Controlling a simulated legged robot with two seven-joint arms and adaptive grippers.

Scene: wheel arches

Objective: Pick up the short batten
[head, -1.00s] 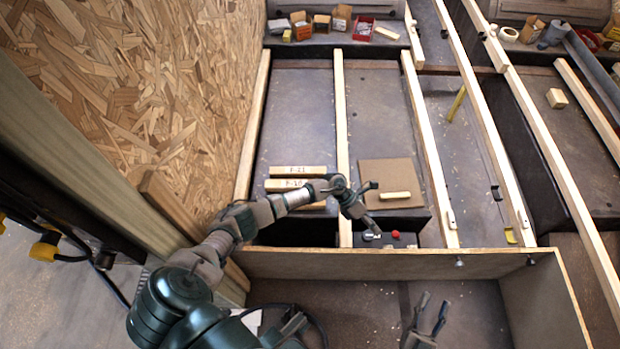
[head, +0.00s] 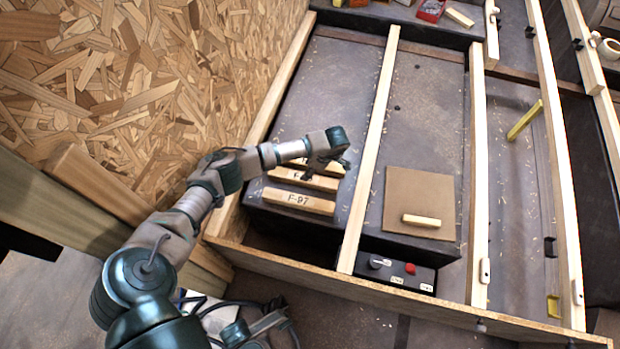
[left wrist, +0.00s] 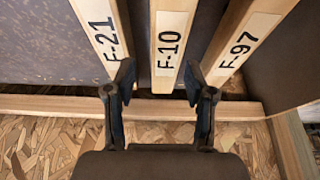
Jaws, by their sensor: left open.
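Three pale wooden battens lie side by side on the dark panel. In the left wrist view they read F-21 (left wrist: 98,28), F-10 (left wrist: 168,45) and F-97 (left wrist: 238,42). In the head view F-97 (head: 298,201) lies nearest and shows whole; the other two are partly covered by my left gripper (head: 325,172). The left gripper is open and empty, over the battens. In the left wrist view its fingertips (left wrist: 158,80) stand either side of F-10's end. A shorter unmarked wooden piece (head: 421,220) lies on a brown square board (head: 418,190). My right gripper is out of view.
Long wooden rails (head: 372,150) run lengthwise between the dark panels. A chipboard wall (head: 130,80) stands close on the left. A box with a red button (head: 410,269) sits near the front board (head: 380,295). A yellow stick (head: 524,120) lies at the right.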

